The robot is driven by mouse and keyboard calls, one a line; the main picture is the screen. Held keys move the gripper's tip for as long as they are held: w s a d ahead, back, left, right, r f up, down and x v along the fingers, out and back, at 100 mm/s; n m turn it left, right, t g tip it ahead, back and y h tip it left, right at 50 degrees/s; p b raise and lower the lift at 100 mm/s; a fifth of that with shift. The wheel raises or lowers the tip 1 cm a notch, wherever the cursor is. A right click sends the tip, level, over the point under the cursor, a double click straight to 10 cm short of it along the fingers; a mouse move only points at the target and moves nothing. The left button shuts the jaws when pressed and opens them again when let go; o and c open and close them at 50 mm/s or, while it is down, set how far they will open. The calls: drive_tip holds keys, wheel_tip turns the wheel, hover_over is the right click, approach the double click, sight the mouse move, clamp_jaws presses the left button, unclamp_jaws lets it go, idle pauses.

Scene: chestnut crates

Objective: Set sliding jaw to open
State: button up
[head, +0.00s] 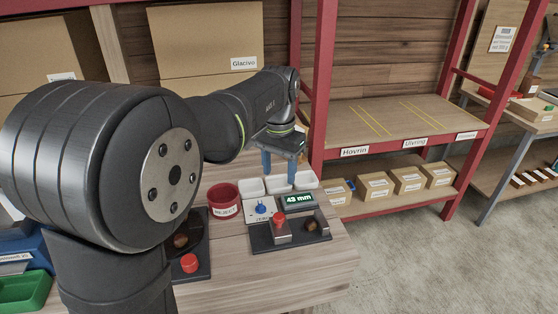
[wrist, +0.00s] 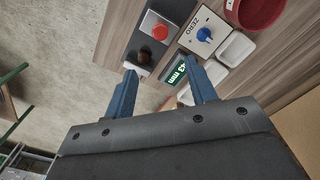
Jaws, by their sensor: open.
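The measuring device has a dark base plate (head: 262,243). On it, the grey sliding jaw (head: 283,235) carries a red knob (head: 279,217); in the wrist view the knob (wrist: 159,31) is at the top. A brown chestnut (head: 310,224) sits between this jaw and a grey block (head: 322,220); whether they touch it, I cannot tell. The chestnut also shows in the wrist view (wrist: 145,56). The display (head: 298,199) reads 43 mm. My gripper (head: 279,180) is open and empty, with blue fingers above and behind the device; its fingertips (wrist: 161,72) show in the wrist view.
A ZERO panel with a blue knob (head: 261,208), white trays (head: 279,183) and a red REJECT bowl (head: 223,199) stand close by. Another dark plate with a chestnut (head: 181,240) and a red button (head: 190,263) lies left. A red-framed shelf (head: 400,146) stands right.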

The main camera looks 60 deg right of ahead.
sight(279, 216)
drive_tip(key=shift+r, duration=1.2)
drive_tip(key=shift+f, duration=0.1)
wheel_tip(279, 216, down, 17)
drive_tip(key=shift+f, duration=0.15)
drive_tip(key=shift+s+d, duration=0.25)
drive_tip(key=shift+d, duration=0.05)
